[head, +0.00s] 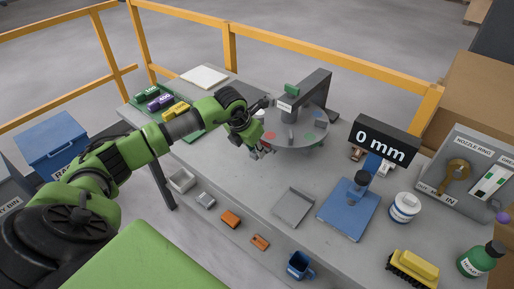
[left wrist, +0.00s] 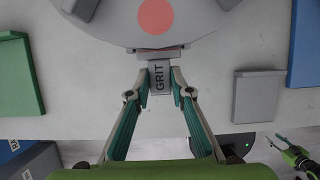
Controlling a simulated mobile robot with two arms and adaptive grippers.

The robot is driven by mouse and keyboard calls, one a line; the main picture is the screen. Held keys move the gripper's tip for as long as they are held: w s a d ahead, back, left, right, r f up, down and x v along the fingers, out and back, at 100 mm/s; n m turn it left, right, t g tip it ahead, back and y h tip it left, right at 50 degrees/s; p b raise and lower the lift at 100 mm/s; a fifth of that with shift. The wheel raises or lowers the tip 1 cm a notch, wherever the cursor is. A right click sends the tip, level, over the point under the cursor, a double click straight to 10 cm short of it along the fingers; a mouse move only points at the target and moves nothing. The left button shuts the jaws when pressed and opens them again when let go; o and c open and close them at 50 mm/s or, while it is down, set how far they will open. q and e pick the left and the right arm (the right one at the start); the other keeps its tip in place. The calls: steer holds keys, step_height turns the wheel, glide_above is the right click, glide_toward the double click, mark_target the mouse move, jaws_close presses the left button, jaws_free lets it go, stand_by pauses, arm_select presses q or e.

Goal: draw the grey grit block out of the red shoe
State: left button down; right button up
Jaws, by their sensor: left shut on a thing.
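The grey grit block (left wrist: 159,78), lettered GRIT, is at the near edge of the round grey disc in the left wrist view. My left gripper (left wrist: 160,92) is shut on it, with one finger on each side. In the head view my left gripper (head: 262,153) is at the disc's near left edge. The block's far end meets a grey holder with a thin reddish edge (left wrist: 157,49), perhaps the red shoe; how deep it sits there I cannot tell. A red round mark (left wrist: 157,16) lies on the disc. My right gripper (left wrist: 303,163) shows small at the lower right.
The disc (head: 300,130) stands under a dark arm. A display (head: 385,143) reads 0 mm. A green tray (head: 150,104) is at the back left.

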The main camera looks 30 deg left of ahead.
arm_select(q)
steer(key=shift+s+a, duration=0.1)
steer(key=shift+s, duration=0.9)
steer(key=shift+s, duration=0.25)
steer(key=c, duration=1.7)
jaws_free()
steer(key=shift+r, duration=0.1)
steer(key=v, duration=1.1)
steer(key=shift+s+r, duration=0.15)
steer(key=shift+r, duration=0.25)
